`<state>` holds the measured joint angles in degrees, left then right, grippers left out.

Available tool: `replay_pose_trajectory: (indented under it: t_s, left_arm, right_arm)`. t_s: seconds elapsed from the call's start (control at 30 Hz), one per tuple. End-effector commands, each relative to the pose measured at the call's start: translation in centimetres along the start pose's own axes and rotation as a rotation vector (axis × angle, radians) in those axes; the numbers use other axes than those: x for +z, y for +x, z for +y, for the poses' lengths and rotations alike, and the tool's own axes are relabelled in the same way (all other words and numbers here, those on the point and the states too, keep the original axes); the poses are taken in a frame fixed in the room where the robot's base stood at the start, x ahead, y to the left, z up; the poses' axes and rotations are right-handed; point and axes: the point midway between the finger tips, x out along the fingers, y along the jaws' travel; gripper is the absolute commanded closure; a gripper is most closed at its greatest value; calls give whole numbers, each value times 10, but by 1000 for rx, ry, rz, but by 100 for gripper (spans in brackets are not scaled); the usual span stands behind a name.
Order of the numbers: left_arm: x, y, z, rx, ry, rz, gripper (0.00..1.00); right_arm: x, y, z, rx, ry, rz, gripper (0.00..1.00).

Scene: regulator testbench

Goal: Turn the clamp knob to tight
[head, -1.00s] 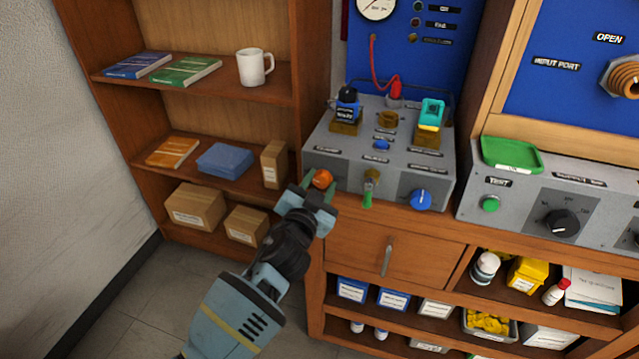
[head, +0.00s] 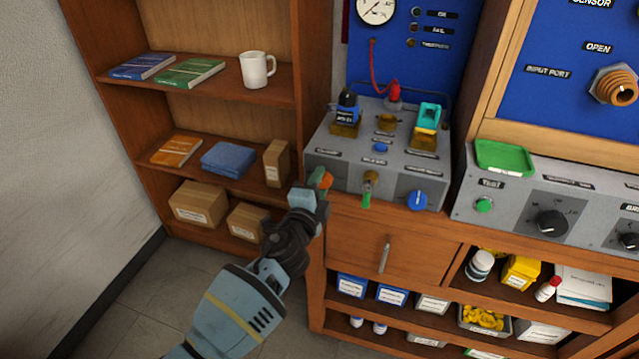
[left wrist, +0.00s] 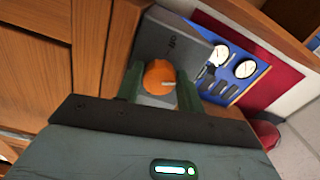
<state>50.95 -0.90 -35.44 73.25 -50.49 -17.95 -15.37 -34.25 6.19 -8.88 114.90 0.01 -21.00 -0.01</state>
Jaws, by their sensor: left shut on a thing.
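The orange clamp knob (head: 325,180) is on the left of the front face of the grey test box (head: 385,184). My left gripper (head: 319,180) is at the knob and hides much of it in the head view. In the left wrist view the orange knob (left wrist: 159,77) sits between the two green fingers of my left gripper (left wrist: 160,88), which are shut on it. A pale mark on the knob points to the right in that view. My right gripper is not in view.
A green-handled lever (head: 367,193) and a blue knob (head: 417,201) are on the same front face, right of the orange knob. A drawer with a metal handle (head: 384,256) is below. A shelf unit with a white mug (head: 256,69) stands at the left.

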Motion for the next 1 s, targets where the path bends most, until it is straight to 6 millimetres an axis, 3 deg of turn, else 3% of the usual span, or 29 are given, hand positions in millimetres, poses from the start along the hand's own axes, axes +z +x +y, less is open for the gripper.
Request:
replay_pose_trajectory:
  t_s: [1.0]
  left_arm:
    - [0, 0, -5, 0, 968, -2, 85]
  right_arm:
    - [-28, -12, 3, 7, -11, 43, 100]
